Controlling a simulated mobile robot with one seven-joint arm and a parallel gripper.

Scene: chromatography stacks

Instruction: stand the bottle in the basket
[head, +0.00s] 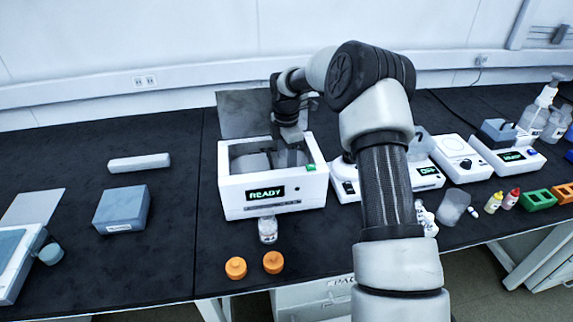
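A small clear bottle (268,231) with a pale label stands upright on the black bench, just in front of a white machine (240,207) whose display reads READY. The machine's grey lid (243,113) is raised behind it. Its open top shows a grey interior; I cannot clearly make out a basket in there. My gripper (291,156) reaches down over the right part of this opening, behind and above the bottle and apart from it. Its fingers are small and blend with the grey interior, so I cannot tell whether they are open or hold something.
Two orange caps (273,262) lie near the bench's front edge. A grey-blue block (122,208) and a light bar (139,162) lie to the left. Other instruments (508,156), a clear beaker (453,207) and small bottles crowd the right. My arm hides part of the middle.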

